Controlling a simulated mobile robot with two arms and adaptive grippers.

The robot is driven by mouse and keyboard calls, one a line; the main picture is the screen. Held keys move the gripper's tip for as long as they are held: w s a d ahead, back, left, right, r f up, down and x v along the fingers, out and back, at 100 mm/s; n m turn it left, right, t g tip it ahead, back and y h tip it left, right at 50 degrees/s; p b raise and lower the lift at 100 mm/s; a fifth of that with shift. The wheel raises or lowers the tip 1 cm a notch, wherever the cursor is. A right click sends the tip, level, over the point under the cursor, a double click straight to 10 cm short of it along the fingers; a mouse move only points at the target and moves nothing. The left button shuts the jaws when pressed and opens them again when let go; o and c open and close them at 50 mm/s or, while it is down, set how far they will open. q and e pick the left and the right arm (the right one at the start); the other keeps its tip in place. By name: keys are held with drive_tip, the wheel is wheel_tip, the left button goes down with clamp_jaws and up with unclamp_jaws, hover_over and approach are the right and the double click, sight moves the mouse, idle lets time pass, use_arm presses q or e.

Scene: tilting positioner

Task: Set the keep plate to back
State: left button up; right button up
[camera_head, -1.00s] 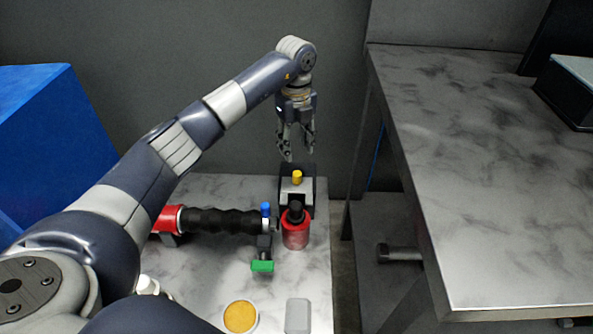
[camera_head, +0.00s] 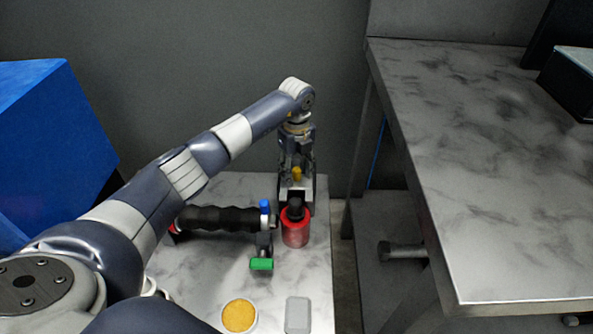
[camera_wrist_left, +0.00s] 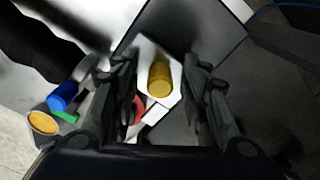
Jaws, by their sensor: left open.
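The positioner stands on the marbled table behind a red cylinder (camera_head: 296,232) with a black top. A yellow knob (camera_head: 297,174) sits on its light plate (camera_head: 293,194); I cannot tell for certain which part is the keep plate. My left gripper (camera_head: 297,168) points down over the yellow knob. In the left wrist view the yellow knob (camera_wrist_left: 160,76) lies between the two open fingers, apart from both. The lower part of the positioner is hidden behind the red cylinder. My right gripper is not in view.
A black ribbed hose (camera_head: 222,219), a blue knob (camera_head: 265,207) and a green block (camera_head: 261,264) lie left of the red cylinder. A yellow-topped disc (camera_head: 239,316) and a grey block (camera_head: 297,315) are in front.

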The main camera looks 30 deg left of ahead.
use_arm(q)
clamp_jaws()
drive_tip(key=shift+w+a+r+p, duration=0.1)
drive_tip(key=shift+w+r+p, duration=0.1)
drive_tip(key=shift+p, duration=0.1)
drive_tip(key=shift+w+a, duration=0.2)
drive_tip(key=shift+w, duration=0.25)
drive_tip(key=shift+c, duration=0.2)
unclamp_jaws()
drive_tip(key=shift+o, duration=0.2)
wheel_tip(320, 180, up, 6)
drive_tip(key=w, duration=0.1)
drive_tip(key=shift+w, duration=0.2)
wheel_tip(320, 180, up, 6)
drive_tip(key=s, duration=0.2)
drive_tip(key=shift+f, duration=0.15)
